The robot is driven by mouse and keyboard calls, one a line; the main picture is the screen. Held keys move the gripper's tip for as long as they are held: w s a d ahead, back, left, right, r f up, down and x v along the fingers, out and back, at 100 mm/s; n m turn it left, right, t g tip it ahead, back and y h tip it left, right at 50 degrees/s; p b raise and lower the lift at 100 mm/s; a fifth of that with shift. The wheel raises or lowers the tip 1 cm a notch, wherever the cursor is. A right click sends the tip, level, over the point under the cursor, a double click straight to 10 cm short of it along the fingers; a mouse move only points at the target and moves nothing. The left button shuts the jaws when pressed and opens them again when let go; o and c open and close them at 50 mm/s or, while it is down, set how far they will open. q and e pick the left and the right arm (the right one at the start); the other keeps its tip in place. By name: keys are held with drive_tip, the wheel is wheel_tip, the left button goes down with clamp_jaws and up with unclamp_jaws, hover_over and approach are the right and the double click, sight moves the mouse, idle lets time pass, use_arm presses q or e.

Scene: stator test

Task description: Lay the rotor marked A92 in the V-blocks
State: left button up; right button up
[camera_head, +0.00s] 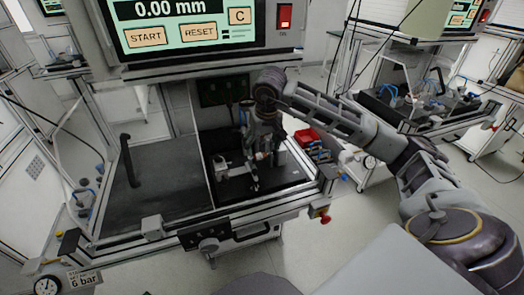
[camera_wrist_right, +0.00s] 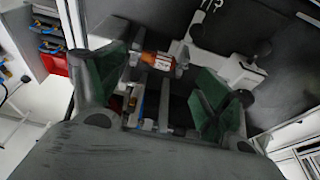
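My right gripper (camera_head: 255,183) reaches down into the test bench from the right. In the right wrist view its two green-padded fingers (camera_wrist_right: 163,82) are spread apart, with no object clamped between the pads. A copper-orange rotor with a pale label (camera_wrist_right: 158,61) lies beyond the fingertips, at a white fixture (camera_wrist_right: 236,70). The label is too small to read, so I cannot tell if it is A92. Further metal and orange parts between the fingers are partly hidden. The V-blocks cannot be made out clearly. My left gripper is not in view.
The bench's dark left surface (camera_head: 152,190) is bare except for a black post (camera_head: 128,160). A display panel (camera_head: 190,28) overhangs the bench. Red bins (camera_head: 306,137) stand to the right. A red knob (camera_head: 325,219) sits at the front right corner.

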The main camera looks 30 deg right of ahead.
drive_tip(key=shift+v, duration=2.75)
drive_tip(key=shift+w+r, duration=0.1)
drive_tip(key=shift+r, duration=0.05)
wheel_tip(320, 180, up, 9)
drive_tip(key=p, duration=0.9)
drive_tip(key=shift+r+p, duration=0.4)
drive_tip(key=shift+p, duration=0.15)
